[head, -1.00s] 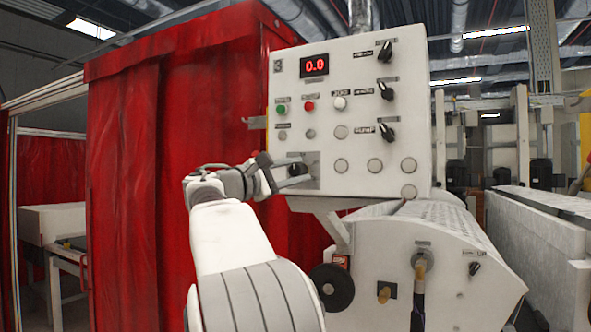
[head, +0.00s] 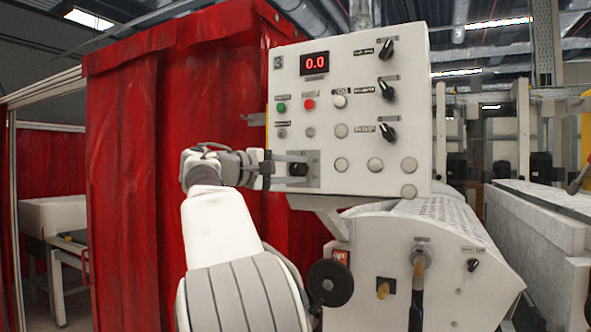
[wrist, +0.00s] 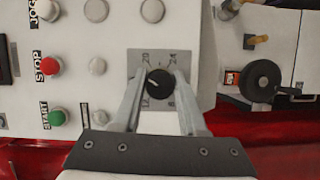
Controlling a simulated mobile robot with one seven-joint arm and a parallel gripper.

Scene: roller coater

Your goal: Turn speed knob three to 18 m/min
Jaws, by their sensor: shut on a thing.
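The red display (head: 315,64) reads 0.0.
Green start (wrist: 56,118) and red stop (wrist: 49,66) buttons lie left of my gripper in the wrist view. Three black rotary switches, the lowest being one (head: 387,132), line the panel's right side. A black handwheel (head: 330,283) is below. A red curtain (head: 170,150) hangs at left.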

